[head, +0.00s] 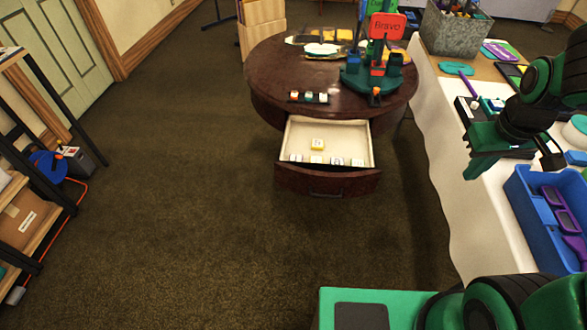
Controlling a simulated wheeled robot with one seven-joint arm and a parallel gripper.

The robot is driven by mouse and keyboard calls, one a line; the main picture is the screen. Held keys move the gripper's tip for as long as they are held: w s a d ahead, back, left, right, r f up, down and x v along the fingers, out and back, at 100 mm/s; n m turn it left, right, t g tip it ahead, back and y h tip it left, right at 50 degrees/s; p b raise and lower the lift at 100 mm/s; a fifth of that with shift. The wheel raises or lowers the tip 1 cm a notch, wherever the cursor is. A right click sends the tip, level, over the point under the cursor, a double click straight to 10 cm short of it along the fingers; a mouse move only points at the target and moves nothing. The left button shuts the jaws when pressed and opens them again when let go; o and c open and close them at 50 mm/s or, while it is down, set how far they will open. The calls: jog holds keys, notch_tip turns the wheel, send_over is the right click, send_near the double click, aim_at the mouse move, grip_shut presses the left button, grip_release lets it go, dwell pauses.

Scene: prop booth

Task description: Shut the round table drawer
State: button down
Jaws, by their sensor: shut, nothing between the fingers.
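The round table (262,88) is dark reddish brown and stands ahead of me, a little right of the middle. Its drawer (328,183) is pulled out toward me, with a dark front and a pale inside. A small yellow-and-white block and a row of several small items lie in the drawer. A handle (326,195) shows on the drawer front. My gripper (470,172) is shut and empty. It is to the right of the drawer, over the white-covered table, and apart from the drawer.
The white-covered table (448,165) fills the right side, with a blue bin (524,200) and a grey metal bin (448,38) on it. A coloured stand with a red "Bravo" sign (386,26) is on the round table. A shelf stands far left. Carpet before the drawer is clear.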

jog(key=w+a+f+n+t, duration=0.1)
jog(key=w+a+f+n, duration=0.4)
jog(key=a, duration=0.4)
jog(key=n+t+y, duration=0.3)
jog(key=n+y, duration=0.2)
jog(key=n, duration=0.5)
send_near(289, 172)
jog(key=s+x, duration=0.1)
jog(key=x, duration=0.2)
jog(key=shift+w+f, duration=0.35)
jog(key=shift+w, duration=0.55)
